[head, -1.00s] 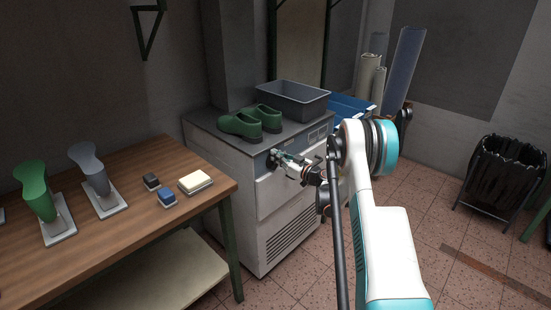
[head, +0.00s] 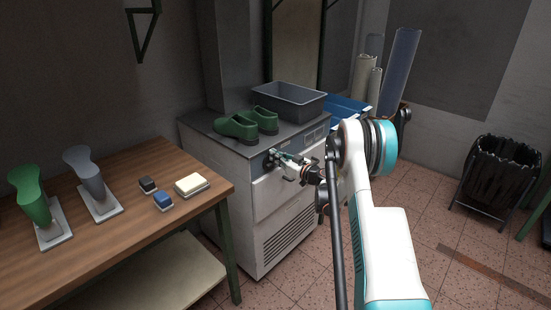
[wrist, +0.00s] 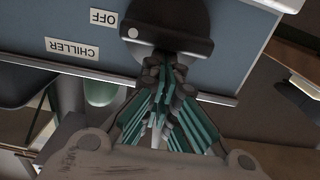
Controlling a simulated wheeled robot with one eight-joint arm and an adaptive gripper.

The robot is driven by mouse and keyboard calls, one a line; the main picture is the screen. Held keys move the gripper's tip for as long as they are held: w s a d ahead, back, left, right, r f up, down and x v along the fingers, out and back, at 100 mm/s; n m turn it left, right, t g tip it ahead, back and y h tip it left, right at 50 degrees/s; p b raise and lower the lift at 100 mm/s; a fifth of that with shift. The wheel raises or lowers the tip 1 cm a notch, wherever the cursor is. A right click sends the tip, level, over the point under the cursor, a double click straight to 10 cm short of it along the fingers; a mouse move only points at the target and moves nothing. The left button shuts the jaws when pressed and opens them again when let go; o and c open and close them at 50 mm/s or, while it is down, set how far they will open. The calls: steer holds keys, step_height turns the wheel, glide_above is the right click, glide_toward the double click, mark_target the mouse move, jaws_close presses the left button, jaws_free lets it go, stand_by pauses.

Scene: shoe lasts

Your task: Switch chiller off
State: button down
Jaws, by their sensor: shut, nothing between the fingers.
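The chiller (head: 245,185) is a pale grey cabinet with a dark top, standing beyond the table. In the wrist view its blue-grey front panel (wrist: 60,25) carries upside-down labels, CHILLER (wrist: 72,49) and OFF (wrist: 103,17). A dark rotary knob (wrist: 170,28) sits beside the OFF label, with a white dot at the left end of its bar, just below that label. My gripper (wrist: 166,68) is shut and empty, its tips right at the knob's bar; I cannot tell whether they touch. In the head view my gripper (head: 273,157) is at the cabinet's upper front.
Green clogs (head: 246,123) and a grey bin (head: 288,103) stand on the chiller. The wooden table (head: 120,225) at left holds shoe lasts and small blocks. A blue crate (head: 343,110) and rolls stand behind my arm. A black bin (head: 500,170) stands right; open floor lies between.

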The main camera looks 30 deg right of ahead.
steer(key=v, duration=0.8)
steer(key=shift+s, duration=0.4)
